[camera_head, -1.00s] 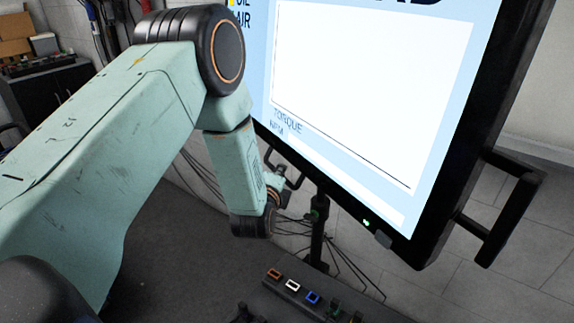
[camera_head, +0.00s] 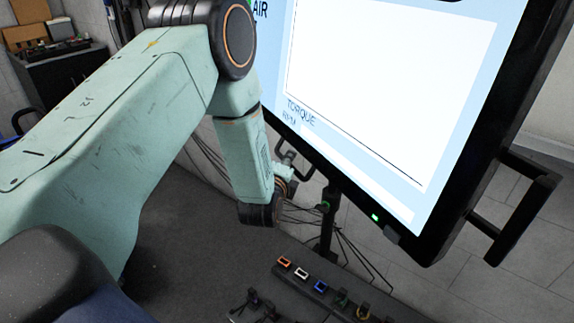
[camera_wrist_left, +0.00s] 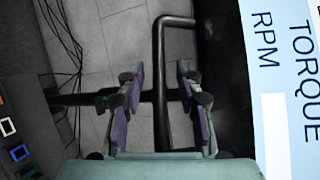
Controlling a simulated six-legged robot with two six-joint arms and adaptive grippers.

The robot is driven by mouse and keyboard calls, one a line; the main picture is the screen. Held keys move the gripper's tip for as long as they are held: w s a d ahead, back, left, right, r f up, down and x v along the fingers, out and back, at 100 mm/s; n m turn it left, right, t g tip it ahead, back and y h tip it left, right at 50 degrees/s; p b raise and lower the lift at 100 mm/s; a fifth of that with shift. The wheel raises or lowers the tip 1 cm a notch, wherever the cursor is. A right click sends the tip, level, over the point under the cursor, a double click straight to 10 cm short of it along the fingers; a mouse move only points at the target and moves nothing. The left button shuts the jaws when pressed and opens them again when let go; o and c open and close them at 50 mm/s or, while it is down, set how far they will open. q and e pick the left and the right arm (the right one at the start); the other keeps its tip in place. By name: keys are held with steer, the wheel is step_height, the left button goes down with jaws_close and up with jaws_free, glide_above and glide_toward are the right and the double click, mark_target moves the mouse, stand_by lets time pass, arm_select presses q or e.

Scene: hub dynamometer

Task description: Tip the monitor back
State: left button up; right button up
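The monitor (camera_head: 385,110) is a large black-framed screen with a white panel and the words TORQUE and RPM. It fills the upper right of the head view, and its edge shows in the left wrist view (camera_wrist_left: 285,90). A black handle (camera_wrist_left: 161,60) on its left side runs between the two fingers of my left gripper (camera_wrist_left: 160,88), which is open with gaps on both sides of the bar. In the head view my left gripper (camera_head: 284,178) is small and partly hidden by its wrist. A second handle (camera_head: 508,215) is on the right side. My right gripper is not in view.
A dark stand pole (camera_head: 328,225) and loose cables are below the monitor. A dark bench (camera_head: 265,290) with coloured sockets is at the bottom. A dark cabinet (camera_head: 65,80) stands at the back left. Grey floor (camera_head: 180,250) is open beneath my left arm.

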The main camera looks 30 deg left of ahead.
arm_select(q)
steer(key=shift+w+d+f, duration=0.1)
steer(key=shift+d, duration=0.1)
steer(key=v, duration=1.2)
steer(key=shift+a, duration=0.1)
